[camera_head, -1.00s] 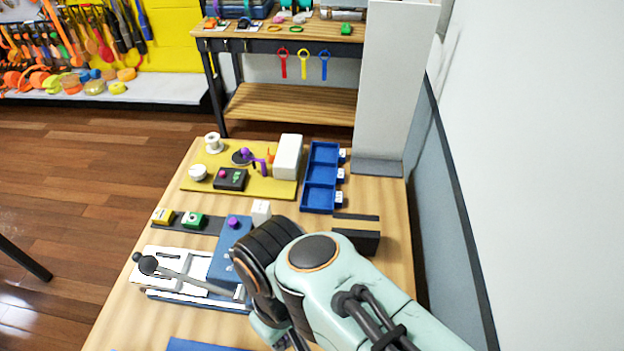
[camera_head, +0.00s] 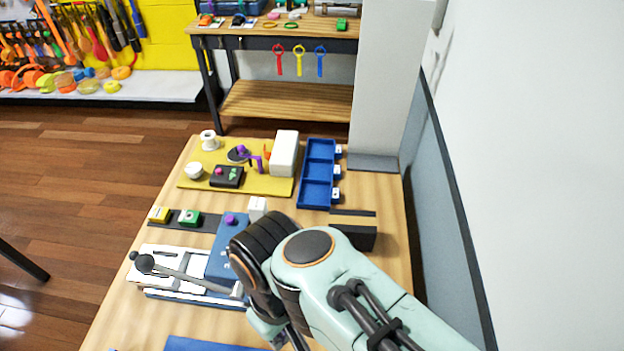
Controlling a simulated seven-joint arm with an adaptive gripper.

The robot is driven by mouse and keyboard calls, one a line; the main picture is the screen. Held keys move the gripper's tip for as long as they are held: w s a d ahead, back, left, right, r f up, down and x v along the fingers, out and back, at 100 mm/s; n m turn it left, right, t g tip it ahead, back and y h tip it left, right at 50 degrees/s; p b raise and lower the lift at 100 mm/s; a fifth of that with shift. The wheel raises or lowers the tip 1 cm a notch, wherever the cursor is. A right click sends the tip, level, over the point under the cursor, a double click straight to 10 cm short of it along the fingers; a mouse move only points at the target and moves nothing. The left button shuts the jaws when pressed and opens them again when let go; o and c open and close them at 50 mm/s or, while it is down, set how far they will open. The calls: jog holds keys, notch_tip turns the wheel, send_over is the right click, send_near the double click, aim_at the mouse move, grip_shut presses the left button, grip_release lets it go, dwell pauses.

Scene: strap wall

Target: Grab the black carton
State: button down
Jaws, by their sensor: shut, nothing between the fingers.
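The black carton (camera_head: 354,236) is a dark box with a tan stripe along its top. It stands on the wooden table right of the middle, just behind my arm, which covers part of its lower front. My gripper (camera_head: 296,338) shows only as a dark piece at the bottom edge, below my wrist, nearer the camera than the carton and apart from it. Its fingertips are hidden or out of frame. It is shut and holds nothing.
A blue compartment tray (camera_head: 317,187) lies behind the carton. A white block (camera_head: 285,153) stands on a yellow mat (camera_head: 197,180). A blue and white lever device (camera_head: 190,270) is left of my arm. A grey-white pillar (camera_head: 385,90) and wall stand at the right.

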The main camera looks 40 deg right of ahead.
grip_release()
dwell(0.4)
